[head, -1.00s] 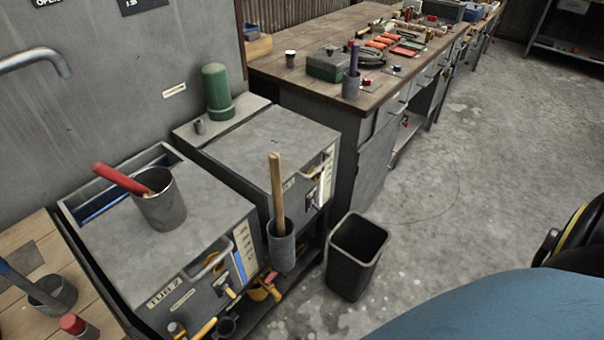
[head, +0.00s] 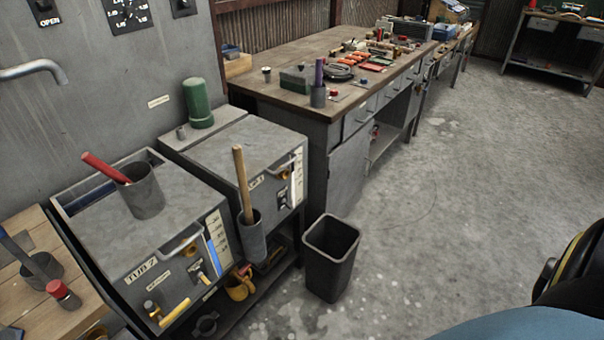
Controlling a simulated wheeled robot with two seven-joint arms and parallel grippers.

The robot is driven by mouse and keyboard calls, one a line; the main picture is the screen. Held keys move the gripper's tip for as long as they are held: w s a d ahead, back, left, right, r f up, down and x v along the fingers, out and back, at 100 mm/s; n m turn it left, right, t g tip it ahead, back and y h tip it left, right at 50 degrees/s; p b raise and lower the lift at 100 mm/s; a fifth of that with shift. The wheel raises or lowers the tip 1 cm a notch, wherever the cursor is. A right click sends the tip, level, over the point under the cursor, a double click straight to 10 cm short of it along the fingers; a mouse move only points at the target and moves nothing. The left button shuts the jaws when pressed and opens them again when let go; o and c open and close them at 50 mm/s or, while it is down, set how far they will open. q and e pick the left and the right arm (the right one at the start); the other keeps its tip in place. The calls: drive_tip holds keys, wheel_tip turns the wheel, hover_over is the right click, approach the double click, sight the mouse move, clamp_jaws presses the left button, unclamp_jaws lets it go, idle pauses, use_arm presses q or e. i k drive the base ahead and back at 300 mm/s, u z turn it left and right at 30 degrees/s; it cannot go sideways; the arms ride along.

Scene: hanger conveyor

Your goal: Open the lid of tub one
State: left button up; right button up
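Two grey metal tubs stand side by side against the wall. The nearer one is tub two (head: 130,262), its label reading TUB 2. The farther one, to its right, looks like tub one (head: 270,215); its front label is too small to read surely. The lid of tub one (head: 235,155) lies flat and looks shut, with a bar handle (head: 290,162) at its front edge. A grey cup (head: 251,235) with a wooden stick (head: 242,185) is at its front left corner and hides part of the front. Neither of my grippers is in view.
A black bin (head: 331,285) stands on the floor right of tub one. A workbench (head: 285,98) with tools is beyond. A cup (head: 145,198) with a red-handled tool is on tub two. A green cylinder (head: 197,104) stands behind tub one.

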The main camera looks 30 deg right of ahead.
sight(263, 142)
drive_tip(key=z, duration=0.85)
drive_tip(key=i, duration=0.35)
drive_tip(key=u, duration=0.05)
